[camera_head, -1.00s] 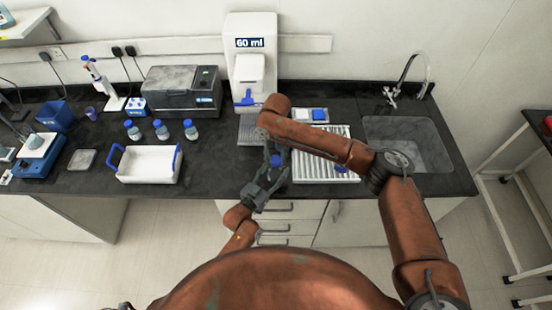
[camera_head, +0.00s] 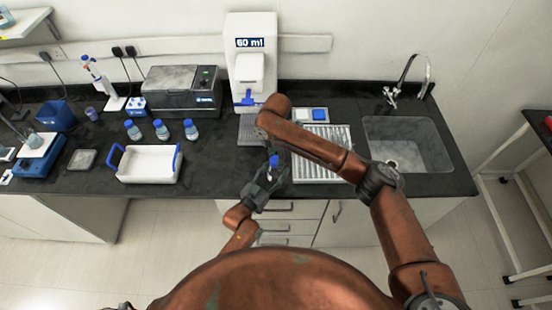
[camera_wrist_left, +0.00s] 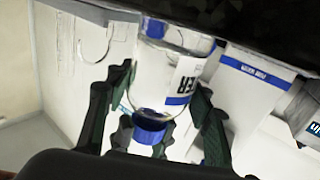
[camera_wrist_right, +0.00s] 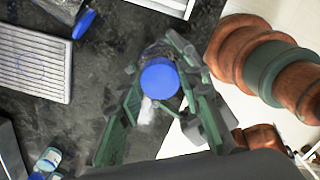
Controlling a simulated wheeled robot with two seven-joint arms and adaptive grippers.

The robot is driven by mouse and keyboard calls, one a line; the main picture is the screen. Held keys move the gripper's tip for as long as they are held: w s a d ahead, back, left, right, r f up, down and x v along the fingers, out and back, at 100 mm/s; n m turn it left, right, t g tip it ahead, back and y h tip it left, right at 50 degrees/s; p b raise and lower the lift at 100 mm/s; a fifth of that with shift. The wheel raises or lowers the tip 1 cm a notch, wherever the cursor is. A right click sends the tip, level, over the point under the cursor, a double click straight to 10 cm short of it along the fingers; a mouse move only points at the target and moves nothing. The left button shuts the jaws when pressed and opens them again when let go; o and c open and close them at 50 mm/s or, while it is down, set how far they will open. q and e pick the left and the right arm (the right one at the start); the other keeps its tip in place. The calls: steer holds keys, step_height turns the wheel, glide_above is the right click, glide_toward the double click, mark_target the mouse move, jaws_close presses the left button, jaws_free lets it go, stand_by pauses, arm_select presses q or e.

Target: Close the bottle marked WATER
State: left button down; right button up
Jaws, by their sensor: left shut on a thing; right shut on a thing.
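The WATER bottle (camera_wrist_left: 170,78) is clear with a white and blue label, partly legible as "ER". It also shows in the head view (camera_head: 272,173), above the counter's front edge. My left gripper (camera_wrist_left: 155,115) is shut on it. A blue cap (camera_wrist_left: 150,128) sits at the bottle's mouth; it also shows in the right wrist view (camera_wrist_right: 160,78) and the head view (camera_head: 274,161). My right gripper (camera_wrist_right: 158,95) has its fingers around this cap, shut on it from above. I cannot tell how tightly the cap sits.
Several items stand on the counter: blue-capped bottles (camera_head: 161,130), a white tray with blue handles (camera_head: 149,172), and a dispenser reading 60 ml (camera_head: 251,62). A white draining rack (camera_head: 325,150) and a sink (camera_head: 408,140) are to the right. Bare counter lies between tray and rack.

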steer(key=m, duration=0.8)
steer(key=shift+m, duration=0.4)
steer(key=m, duration=0.4)
steer(key=shift+f, duration=0.1)
steer(key=m, duration=0.4)
steer(key=shift+m, duration=0.3)
steer(key=m, duration=0.4)
steer(key=shift+m, duration=0.3)
steer(key=m, duration=0.4)
steer(key=shift+m, duration=0.4)
steer(key=m, duration=0.3)
steer(key=shift+m, duration=0.4)
steer(key=m, duration=0.5)
steer(key=shift+w+d, duration=0.1)
steer(key=o, duration=1.3)
